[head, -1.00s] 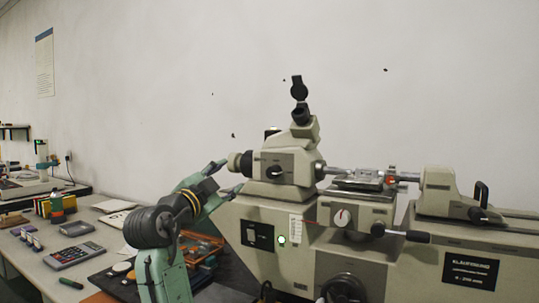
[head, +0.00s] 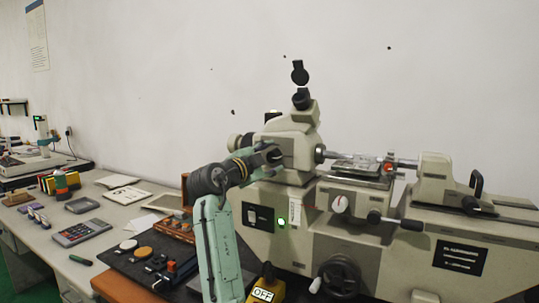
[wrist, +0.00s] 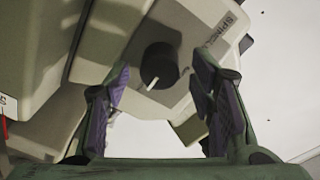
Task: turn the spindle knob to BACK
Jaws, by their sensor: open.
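The spindle knob (wrist: 159,62) is a black round knob with a white pointer line on the cream headstock (head: 296,130) of the measuring machine. In the wrist view its pointer slants to the lower left. A partly cut-off label starting "SPIN" stands to its upper right; no BACK mark is readable. My gripper (wrist: 163,80) is open, with one purple-padded finger on each side of the knob in that view. Contact with the knob cannot be made out. In the head view my gripper (head: 264,160) is at the headstock's front and partly hides the knob.
The machine's carriage, with a white-faced dial (head: 340,203) and a lever, is right of my gripper.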

